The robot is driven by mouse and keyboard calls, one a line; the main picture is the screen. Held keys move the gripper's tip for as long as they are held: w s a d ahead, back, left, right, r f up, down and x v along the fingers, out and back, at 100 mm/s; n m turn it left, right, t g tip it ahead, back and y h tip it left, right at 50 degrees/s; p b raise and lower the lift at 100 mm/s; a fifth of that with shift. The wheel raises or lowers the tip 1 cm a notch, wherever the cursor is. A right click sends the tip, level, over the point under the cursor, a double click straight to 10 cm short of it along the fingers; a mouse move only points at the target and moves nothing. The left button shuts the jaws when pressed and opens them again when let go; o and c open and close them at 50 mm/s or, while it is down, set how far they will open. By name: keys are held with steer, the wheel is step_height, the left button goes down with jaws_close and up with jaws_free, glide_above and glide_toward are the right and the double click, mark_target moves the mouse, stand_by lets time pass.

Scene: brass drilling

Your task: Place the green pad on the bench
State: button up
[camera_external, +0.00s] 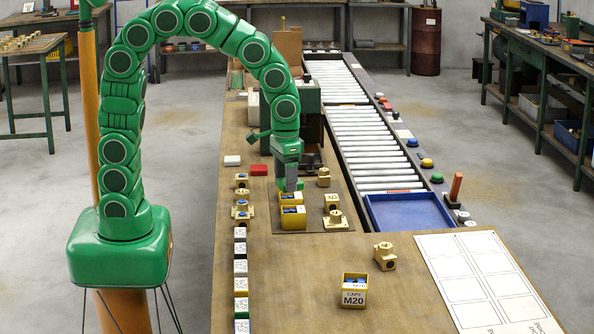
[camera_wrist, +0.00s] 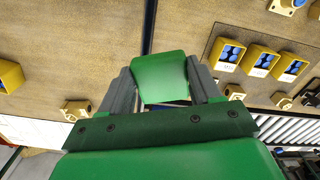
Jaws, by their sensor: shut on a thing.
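My gripper (camera_external: 290,184) hangs pointing down above the bench, over the yellow bins on a dark mat. In the wrist view its two grey fingers (camera_wrist: 165,88) are shut on the green pad (camera_wrist: 160,76), a smooth green slab that covers much of the space between them. In the external view the pad is hard to tell from the green wrist. The wooden bench (camera_external: 300,275) runs below, with bare wood at its front and left.
Brass fittings (camera_external: 334,219) stand beside the yellow bins (camera_external: 292,217). A row of labelled blocks (camera_external: 240,268) lines the left side. A roller conveyor (camera_external: 350,120) and blue tray (camera_external: 408,210) lie right.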

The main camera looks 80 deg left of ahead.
steer(key=s+a+f+n, duration=0.2)
steer(key=a+n, duration=0.2)
steer(key=a, duration=1)
steer(key=s+a+f+n, duration=0.1)
steer(key=s+a+n, duration=0.15)
steer(key=a, duration=1.05)
steer(key=s+a+f+n, duration=0.2)
steer(key=s+a+n, duration=0.2)
steer(key=s+a, duration=0.55)
steer(key=s+a+f+n, duration=0.2)
steer(key=s+a+n, duration=0.2)
steer(key=s+a, duration=0.6)
glide_above(232, 175)
steer(key=d, duration=0.1)
steer(key=shift+m, duration=0.25)
steer(key=f, duration=0.8)
steer(key=shift+s+f, duration=0.1)
steer(key=shift+s, duration=0.3)
steer(key=shift+w+a+f, duration=0.35)
steer(key=shift+a+f, duration=0.15)
steer(key=shift+f, duration=1.85)
steer(key=shift+f, duration=0.1)
